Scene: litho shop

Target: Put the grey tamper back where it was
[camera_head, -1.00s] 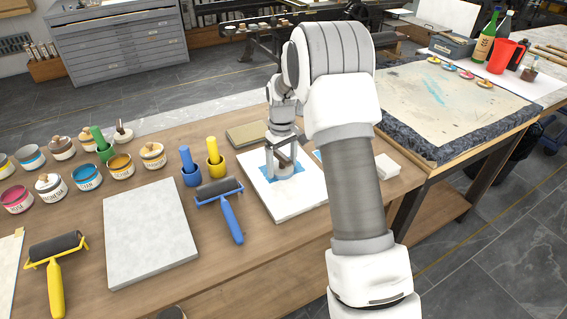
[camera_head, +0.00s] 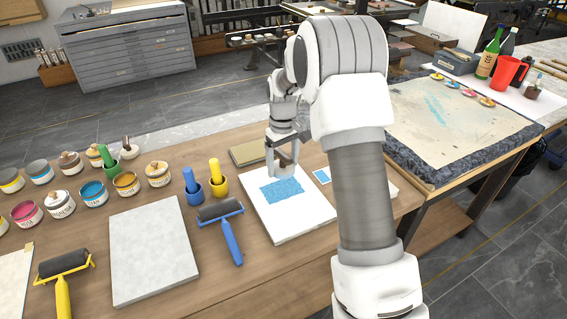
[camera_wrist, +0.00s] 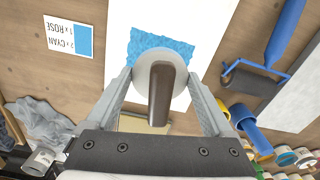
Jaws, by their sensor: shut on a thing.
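My gripper (camera_head: 283,172) is at the far end of the white slab (camera_head: 292,226), just behind the blue ink patch (camera_head: 281,190). In the wrist view, my gripper (camera_wrist: 160,82) is shut on a pale grey round piece with a dark brown bar handle, which I take as the grey tamper (camera_wrist: 158,58). The fingers stand on either side of it. In the head view the tamper is mostly hidden by the fingers. The blue patch (camera_wrist: 155,47) lies on the slab beyond the tamper. I cannot tell whether the tamper touches the slab.
A card (camera_wrist: 64,35) reads "2 x CYAN, 1 x ROSE". Several ink jars (camera_head: 92,193) and a grey stone (camera_head: 153,250) are further left.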

